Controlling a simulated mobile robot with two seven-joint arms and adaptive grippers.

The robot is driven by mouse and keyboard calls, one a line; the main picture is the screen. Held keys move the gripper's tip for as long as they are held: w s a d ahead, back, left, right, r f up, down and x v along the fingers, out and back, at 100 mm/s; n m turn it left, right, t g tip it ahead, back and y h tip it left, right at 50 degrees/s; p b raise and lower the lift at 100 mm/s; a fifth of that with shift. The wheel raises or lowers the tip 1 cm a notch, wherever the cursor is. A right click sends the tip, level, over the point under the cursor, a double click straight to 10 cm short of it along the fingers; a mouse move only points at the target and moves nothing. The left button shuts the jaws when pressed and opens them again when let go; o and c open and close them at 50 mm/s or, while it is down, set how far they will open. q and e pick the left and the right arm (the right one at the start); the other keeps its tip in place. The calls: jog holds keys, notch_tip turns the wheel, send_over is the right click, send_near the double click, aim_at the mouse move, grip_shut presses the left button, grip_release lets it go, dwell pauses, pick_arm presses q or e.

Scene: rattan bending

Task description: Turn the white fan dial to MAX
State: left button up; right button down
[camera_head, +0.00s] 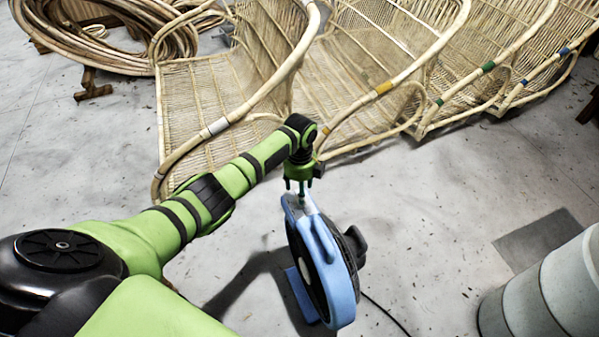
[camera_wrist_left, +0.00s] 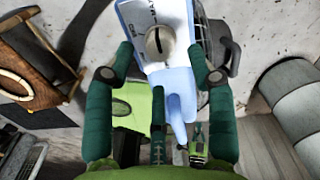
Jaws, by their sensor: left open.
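The blue fan (camera_head: 340,297) stands on the floor, with a pale control panel (camera_head: 306,204) at its top. In the left wrist view the panel (camera_wrist_left: 128,18) carries small dark lettering, too small and rotated to read surely. The off-white round dial (camera_wrist_left: 160,47) has a dark slot across its face. My left gripper (camera_head: 298,190) points down at the panel. The dial is hidden in the head view.
Woven rattan chairs (camera_head: 375,85) stand behind the fan, with a rattan coil (camera_head: 95,48) at the back left. A grey ribbed cylinder (camera_head: 545,295) stands at the right. A dark cable (camera_head: 385,311) runs from the fan.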

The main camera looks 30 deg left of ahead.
pick_arm(q)
notch_tip(320, 180, up, 8)
jog(key=shift+f, duration=0.15)
jog(key=shift+s+a, duration=0.1)
dwell(0.5)
